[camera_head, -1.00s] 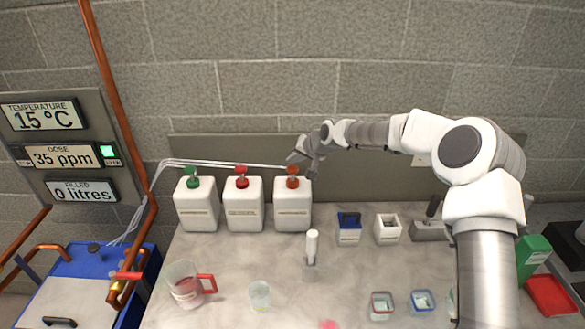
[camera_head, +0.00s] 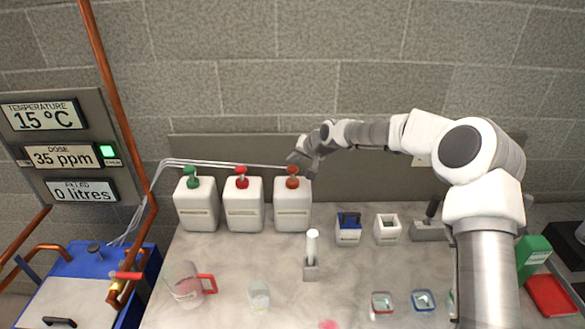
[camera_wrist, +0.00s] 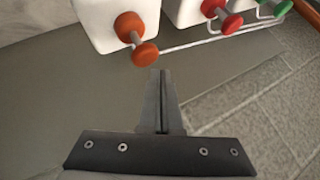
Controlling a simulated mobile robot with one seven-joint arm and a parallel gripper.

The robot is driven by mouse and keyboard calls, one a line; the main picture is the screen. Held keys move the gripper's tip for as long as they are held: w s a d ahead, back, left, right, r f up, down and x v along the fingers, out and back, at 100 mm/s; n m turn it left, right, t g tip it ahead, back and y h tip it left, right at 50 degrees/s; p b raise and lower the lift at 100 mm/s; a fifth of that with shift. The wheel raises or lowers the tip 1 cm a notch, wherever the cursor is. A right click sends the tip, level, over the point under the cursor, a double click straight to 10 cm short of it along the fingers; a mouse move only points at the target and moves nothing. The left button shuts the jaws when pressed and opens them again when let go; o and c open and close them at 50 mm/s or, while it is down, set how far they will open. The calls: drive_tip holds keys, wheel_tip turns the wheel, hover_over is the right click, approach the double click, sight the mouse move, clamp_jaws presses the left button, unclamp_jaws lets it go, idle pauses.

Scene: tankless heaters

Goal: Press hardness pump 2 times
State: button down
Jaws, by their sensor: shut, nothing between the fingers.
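Three white bottles with pump tops stand in a row at the back of the counter: one with a green pump (camera_head: 192,178), one with a red pump (camera_head: 241,176) and one with an orange pump (camera_head: 292,177). Their labels are too small to read, so I cannot tell which is hardness. My gripper (camera_head: 298,157) is shut and empty, just above and behind the orange pump. In the wrist view, the shut fingertips (camera_wrist: 159,72) are beside the orange pump head (camera_wrist: 145,54), with a small gap seeming to show. The red pump (camera_wrist: 232,22) and green pump (camera_wrist: 283,8) are farther off.
Wall panels read 15 °C, 35 ppm (camera_head: 61,156) and 0 litres. Thin tubes run left from the bottles. A jug (camera_head: 186,287), a glass (camera_head: 259,297), a white-topped stand (camera_head: 312,250) and small containers (camera_head: 348,229) occupy the counter. A copper pipe (camera_head: 122,110) rises at left.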

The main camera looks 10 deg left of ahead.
sight(293, 169)
drive_tip(key=shift+f, duration=0.1)
drive_tip(key=shift+f+b, duration=0.35)
drive_tip(key=shift+b, duration=0.15)
drive_tip(key=shift+f+b, duration=1.25)
drive_tip(key=shift+f, duration=0.15)
idle(0.9)
idle(0.4)
drive_tip(key=shift+r+p, duration=0.6)
drive_tip(key=shift+r, duration=1.2)
drive_tip(key=shift+r, duration=0.1)
drive_tip(key=shift+r+p, duration=1.15)
drive_tip(key=shift+r, duration=1.25)
